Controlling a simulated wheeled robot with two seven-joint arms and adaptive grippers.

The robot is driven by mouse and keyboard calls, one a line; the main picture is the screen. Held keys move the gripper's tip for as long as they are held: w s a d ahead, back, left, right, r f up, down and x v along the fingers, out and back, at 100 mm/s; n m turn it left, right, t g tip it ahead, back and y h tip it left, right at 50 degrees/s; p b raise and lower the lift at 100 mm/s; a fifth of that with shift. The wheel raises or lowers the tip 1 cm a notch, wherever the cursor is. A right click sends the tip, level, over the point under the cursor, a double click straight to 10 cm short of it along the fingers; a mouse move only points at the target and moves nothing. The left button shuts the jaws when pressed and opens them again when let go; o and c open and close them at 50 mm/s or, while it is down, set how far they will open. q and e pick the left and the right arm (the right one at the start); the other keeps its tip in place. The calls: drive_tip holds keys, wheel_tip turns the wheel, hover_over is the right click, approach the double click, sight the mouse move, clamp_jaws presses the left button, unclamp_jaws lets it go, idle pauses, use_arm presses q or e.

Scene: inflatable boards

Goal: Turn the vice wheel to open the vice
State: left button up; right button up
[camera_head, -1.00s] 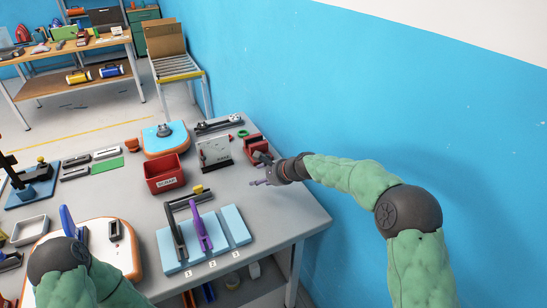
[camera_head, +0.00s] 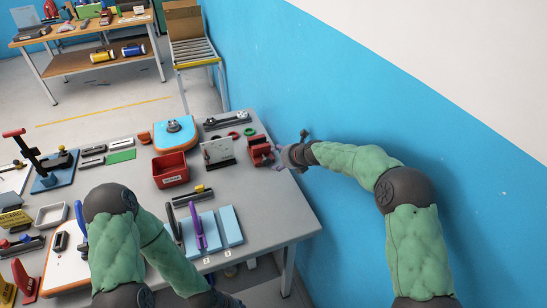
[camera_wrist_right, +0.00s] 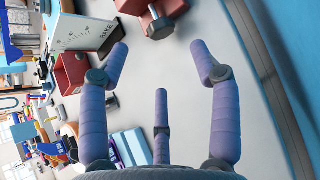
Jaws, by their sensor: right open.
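The red vice (camera_head: 259,150) stands on the grey workbench (camera_head: 262,215) near its right edge, by the blue wall. In the right wrist view, part of the red vice (camera_wrist_right: 172,7) shows at the top, with a dark grey faceted knob (camera_wrist_right: 158,24) on its near side, which looks like the wheel. My right gripper (camera_head: 279,158) is just right of the vice in the head view. Its three purple-padded fingers (camera_wrist_right: 159,62) are spread and empty, with the knob beyond the fingertips and apart from them.
A red bin (camera_head: 170,170), a grey upright plate (camera_head: 217,152) and red and green rings (camera_head: 241,133) lie left of the vice. A blue board with a purple-handled tool (camera_head: 199,230) is nearer. The bench's right corner is clear.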

sight(268, 160)
drive_tip(key=b+x, duration=0.2)
drive_tip(key=x, duration=0.8)
drive_tip(key=shift+a+f, duration=0.15)
drive_tip(key=shift+f, duration=0.1)
drive_tip(key=shift+w+r, duration=0.1)
drive_tip(key=c, duration=1.2)
